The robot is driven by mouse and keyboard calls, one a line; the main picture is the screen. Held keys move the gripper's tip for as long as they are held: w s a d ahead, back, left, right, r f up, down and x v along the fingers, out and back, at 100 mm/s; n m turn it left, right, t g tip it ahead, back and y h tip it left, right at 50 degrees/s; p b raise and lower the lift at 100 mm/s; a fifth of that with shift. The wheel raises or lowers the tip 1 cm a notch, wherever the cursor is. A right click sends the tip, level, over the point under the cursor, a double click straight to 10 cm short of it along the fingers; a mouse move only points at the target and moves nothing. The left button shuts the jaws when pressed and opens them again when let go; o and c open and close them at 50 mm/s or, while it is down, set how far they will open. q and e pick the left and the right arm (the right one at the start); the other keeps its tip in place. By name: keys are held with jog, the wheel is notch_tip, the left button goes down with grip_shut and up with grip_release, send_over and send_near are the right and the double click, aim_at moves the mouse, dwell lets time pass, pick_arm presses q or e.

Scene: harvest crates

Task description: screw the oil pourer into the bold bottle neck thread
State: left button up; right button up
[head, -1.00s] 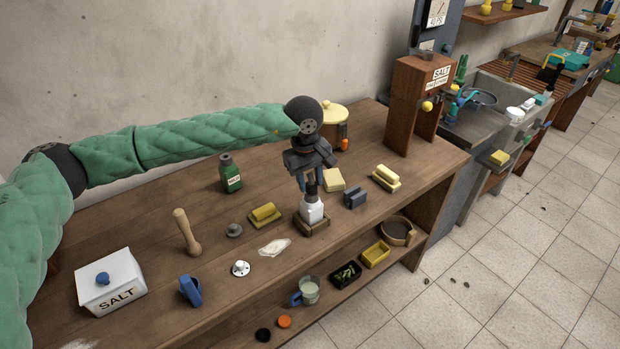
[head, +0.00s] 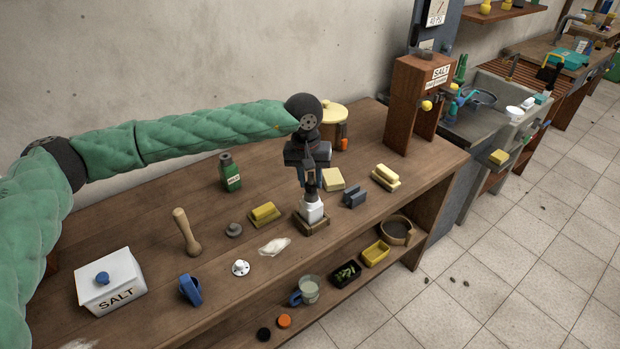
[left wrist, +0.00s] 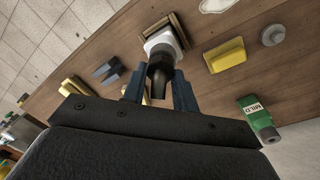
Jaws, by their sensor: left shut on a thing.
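A white bottle (head: 312,213) stands upright in a square wooden holder (head: 313,225) near the front edge of the workbench; it also shows in the left wrist view (left wrist: 163,42). My left gripper (head: 309,183) is above it, pointing down, with its blue fingers shut on the dark oil pourer (left wrist: 160,78). The pourer is in line over the bottle and its lower end meets the bottle's top. The neck thread is hidden, so I cannot tell how far the pourer is engaged. My right gripper is not in view.
Yellow blocks (head: 264,214), a blue-grey notched block (head: 354,196) and a green bottle (head: 230,175) stand around the holder. A wooden pestle (head: 186,232) and a salt box (head: 110,279) are at left. A lower shelf holds a mug (head: 309,290) and trays.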

pick_arm(q)
jog(key=m, duration=0.5)
jog(key=shift+d, duration=0.1)
jog(key=o, duration=0.7)
jog(key=shift+o, duration=0.2)
jog(key=n, duration=0.5)
jog(key=shift+n, duration=0.4)
jog(key=n, duration=0.6)
jog(key=shift+a+t, duration=0.2)
jog(key=shift+t, duration=0.1)
